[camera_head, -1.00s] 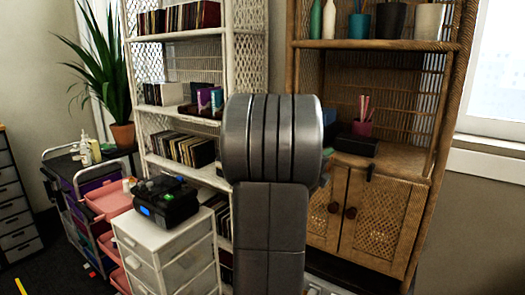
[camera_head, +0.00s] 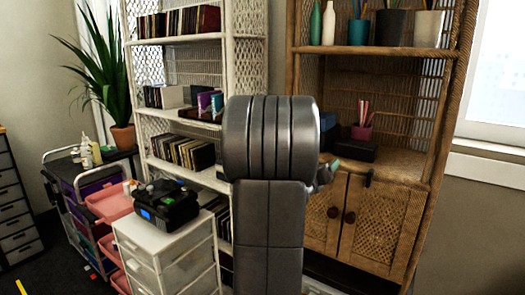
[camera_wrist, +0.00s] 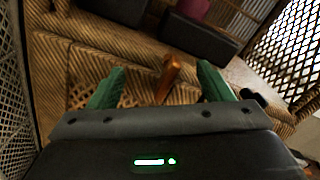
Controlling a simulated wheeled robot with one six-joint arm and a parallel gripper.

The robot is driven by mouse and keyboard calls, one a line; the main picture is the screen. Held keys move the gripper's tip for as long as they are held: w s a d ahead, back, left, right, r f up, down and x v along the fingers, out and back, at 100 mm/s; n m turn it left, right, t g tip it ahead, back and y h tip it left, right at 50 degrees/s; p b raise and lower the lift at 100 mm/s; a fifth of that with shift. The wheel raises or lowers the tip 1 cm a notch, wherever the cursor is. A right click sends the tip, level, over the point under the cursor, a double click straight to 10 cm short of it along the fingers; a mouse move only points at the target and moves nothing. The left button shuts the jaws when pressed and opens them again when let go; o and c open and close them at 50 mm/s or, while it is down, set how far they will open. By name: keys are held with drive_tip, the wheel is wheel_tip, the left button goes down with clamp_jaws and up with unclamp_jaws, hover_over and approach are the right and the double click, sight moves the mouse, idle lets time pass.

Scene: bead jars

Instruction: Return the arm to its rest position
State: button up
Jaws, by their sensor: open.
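My arm (camera_head: 267,180) stands upright in the middle of the head view and hides part of both shelves. A green fingertip of my gripper shows just right of the arm, in front of the wicker cabinet. In the wrist view my gripper (camera_wrist: 160,76) has its two green fingers wide apart, one at left and one at right. A brown wooden piece (camera_wrist: 171,74) shows between them; I cannot tell its distance. Nothing is seen held.
The wicker cabinet (camera_head: 388,222) has two doors with dark knobs; a black box (camera_head: 348,148) and a pink cup (camera_head: 362,132) stand on its shelf. Left are a white shelf (camera_head: 179,38), a white drawer unit (camera_head: 140,250) with a black device (camera_head: 167,205), and a cart (camera_head: 70,175).

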drive_tip(key=shift+r+m+p, duration=0.25)
drive_tip(key=shift+m+p, duration=1)
drive_tip(key=shift+m, duration=0.55)
